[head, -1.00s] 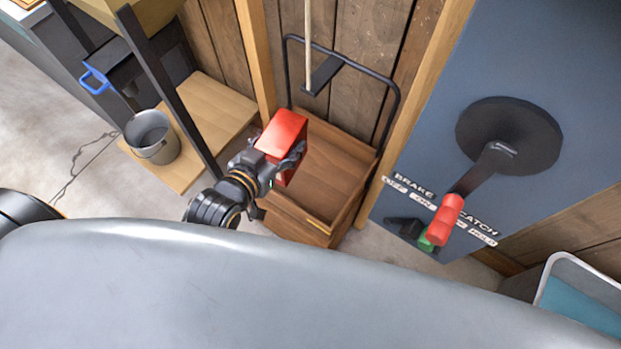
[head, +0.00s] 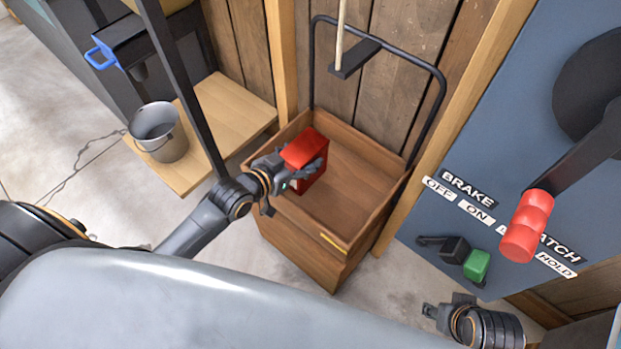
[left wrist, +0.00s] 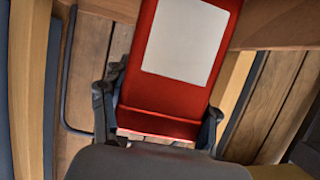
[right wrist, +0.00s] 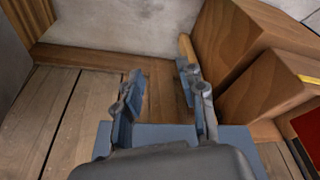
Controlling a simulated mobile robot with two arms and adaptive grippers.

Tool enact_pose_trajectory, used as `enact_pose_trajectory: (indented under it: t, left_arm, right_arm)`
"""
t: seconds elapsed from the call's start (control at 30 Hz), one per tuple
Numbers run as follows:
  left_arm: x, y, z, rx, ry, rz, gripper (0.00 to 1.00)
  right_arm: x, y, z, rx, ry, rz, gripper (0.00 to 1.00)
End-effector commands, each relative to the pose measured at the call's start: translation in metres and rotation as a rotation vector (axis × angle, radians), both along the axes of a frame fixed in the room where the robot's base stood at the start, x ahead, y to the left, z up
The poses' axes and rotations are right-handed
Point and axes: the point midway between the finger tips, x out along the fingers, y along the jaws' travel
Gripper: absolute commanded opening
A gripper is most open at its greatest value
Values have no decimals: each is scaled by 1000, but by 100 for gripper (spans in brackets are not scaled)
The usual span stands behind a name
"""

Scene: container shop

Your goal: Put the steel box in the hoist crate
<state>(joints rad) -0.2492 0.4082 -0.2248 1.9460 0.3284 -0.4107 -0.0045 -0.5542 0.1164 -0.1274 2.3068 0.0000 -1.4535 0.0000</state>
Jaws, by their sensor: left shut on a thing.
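The red steel box (head: 305,147) is in my left gripper (head: 295,170). In the left wrist view the box (left wrist: 160,112) shows a white label, with a finger on each side of it. The hoist crate (head: 298,236) is an open wooden box with a black hoop and a rope above it. The steel box is over the crate's opening, towards its left side; I cannot tell whether it touches the floor of the crate. My right gripper (head: 448,308) is low at the right, apart from the crate. In the right wrist view its fingers (right wrist: 165,95) are apart and empty.
A blue panel (head: 440,160) with a red-handled crank (head: 527,225) and a green-tipped lever (head: 476,264) stands right of the crate. A wooden bench (head: 225,112) and a metal bucket (head: 160,132) are at the left. A black post (head: 180,85) stands near my left arm.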

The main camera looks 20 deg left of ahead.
Motion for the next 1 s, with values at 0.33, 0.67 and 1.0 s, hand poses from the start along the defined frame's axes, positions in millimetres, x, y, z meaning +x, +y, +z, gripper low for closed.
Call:
enact_pose_trajectory:
  t: [0.33,0.67,1.0]
  left_arm:
    - [1,-1,-36,-3,-4,0,4]
    - [0,-1,-72,-2,-3,0,4]
    - [0,-1,-75,-2,-5,0,4]
  right_arm:
    - [-10,-2,31,1,-18,-2,40]
    - [-12,-2,20,0,-19,-2,40]
    - [-12,-2,21,0,-20,-2,40]
